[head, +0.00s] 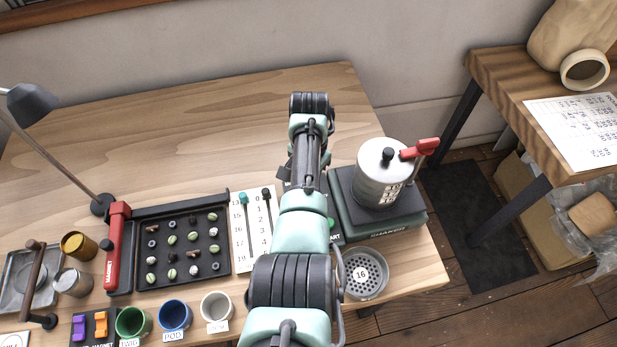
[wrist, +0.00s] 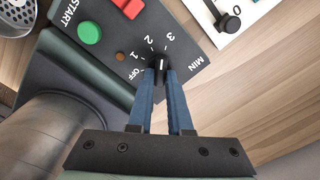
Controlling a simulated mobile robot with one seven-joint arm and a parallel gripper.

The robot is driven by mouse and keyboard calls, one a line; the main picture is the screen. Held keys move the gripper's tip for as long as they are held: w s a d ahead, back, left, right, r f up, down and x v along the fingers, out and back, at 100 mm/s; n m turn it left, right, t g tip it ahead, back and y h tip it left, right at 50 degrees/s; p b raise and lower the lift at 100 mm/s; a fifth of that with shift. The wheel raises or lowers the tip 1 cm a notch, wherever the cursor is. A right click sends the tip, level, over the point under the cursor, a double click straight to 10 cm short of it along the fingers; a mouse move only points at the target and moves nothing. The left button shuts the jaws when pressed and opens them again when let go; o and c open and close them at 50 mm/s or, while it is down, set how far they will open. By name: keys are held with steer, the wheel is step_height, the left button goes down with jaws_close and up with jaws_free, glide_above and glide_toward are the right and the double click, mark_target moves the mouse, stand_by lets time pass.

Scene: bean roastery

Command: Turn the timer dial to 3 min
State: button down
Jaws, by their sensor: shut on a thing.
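The timer dial (wrist: 158,62) is a small black knob with a white mark, on a dark panel (wrist: 190,58) printed OFF, 1, 2, 3 and MIN. My gripper (wrist: 162,74) is shut on the dial, with a blue finger on each side. The white mark points roughly up in the wrist view, seemingly between 2 and 3; the fingers hide part of the knob, so its exact setting is unclear. In the head view my arm covers the dial and fingertips; only a sliver of the panel shows beside the shaker (head: 383,232).
A green START button (wrist: 89,33) and a red switch (wrist: 128,6) lie close to the dial. The metal canister (head: 382,178) with a red handle (head: 420,150) stands on the shaker. A white slider board (head: 240,247) and sieve cup (head: 364,273) are near. The table's back is clear.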

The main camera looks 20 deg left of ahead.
steer(key=shift+w+r+m, duration=0.1)
steer(key=shift+m, duration=0.9)
steer(key=c, duration=0.8)
jaws_free()
steer(key=shift+c, duration=0.2)
step_height(320, 180, up, 13)
steer(key=p, duration=0.1)
steer(key=shift+p, duration=0.35)
